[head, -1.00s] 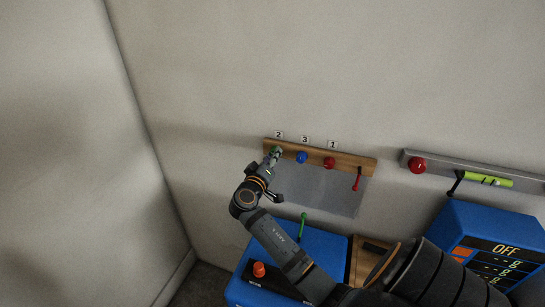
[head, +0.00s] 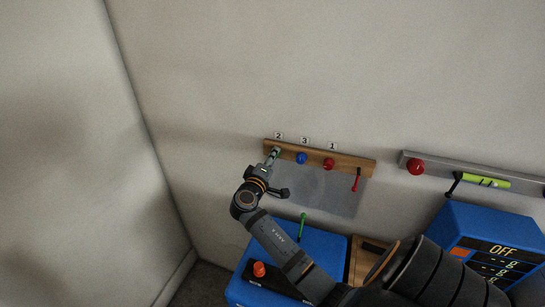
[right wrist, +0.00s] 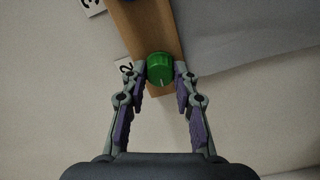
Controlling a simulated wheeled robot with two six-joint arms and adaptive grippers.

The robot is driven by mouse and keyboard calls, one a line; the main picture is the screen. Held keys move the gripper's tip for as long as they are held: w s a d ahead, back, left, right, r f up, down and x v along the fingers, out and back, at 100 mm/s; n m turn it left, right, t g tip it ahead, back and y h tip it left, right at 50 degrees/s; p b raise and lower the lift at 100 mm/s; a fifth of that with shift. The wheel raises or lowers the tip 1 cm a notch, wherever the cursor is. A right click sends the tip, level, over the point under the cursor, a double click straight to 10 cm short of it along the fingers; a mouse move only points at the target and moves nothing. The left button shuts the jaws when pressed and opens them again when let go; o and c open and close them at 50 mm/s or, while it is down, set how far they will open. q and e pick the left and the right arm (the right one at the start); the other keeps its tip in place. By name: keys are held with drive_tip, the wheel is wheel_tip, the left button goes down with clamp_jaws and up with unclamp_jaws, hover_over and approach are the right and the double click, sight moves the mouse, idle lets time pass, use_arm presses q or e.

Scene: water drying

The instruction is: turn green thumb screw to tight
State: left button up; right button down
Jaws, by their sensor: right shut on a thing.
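The green thumb screw (right wrist: 160,69) sits at the end of a wooden rail (right wrist: 150,28), by the label 2, in the right wrist view. It has a pale mark on its rim. My right gripper (right wrist: 160,75) has its two fingers on either side of the screw, shut on it. In the head view, my right gripper (head: 271,157) reaches the left end of the rail, and little of the green screw shows there. My left gripper is not in view.
Along the rail are a blue knob (head: 301,158), a red knob (head: 328,163) and a hanging red lever (head: 356,180). A grey panel (head: 318,190) lies below. A blue box (head: 325,243) with a green lever (head: 302,226) and an orange knob (head: 259,269) stands beneath my arm.

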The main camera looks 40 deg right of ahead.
drive_tip(key=shift+n, duration=0.5)
drive_tip(key=c, duration=1)
unclamp_jaws()
drive_tip(key=shift+a, duration=0.1)
drive_tip(key=v, duration=0.7)
drive_tip(key=shift+s+a, duration=0.15)
drive_tip(key=shift+a, duration=0.05)
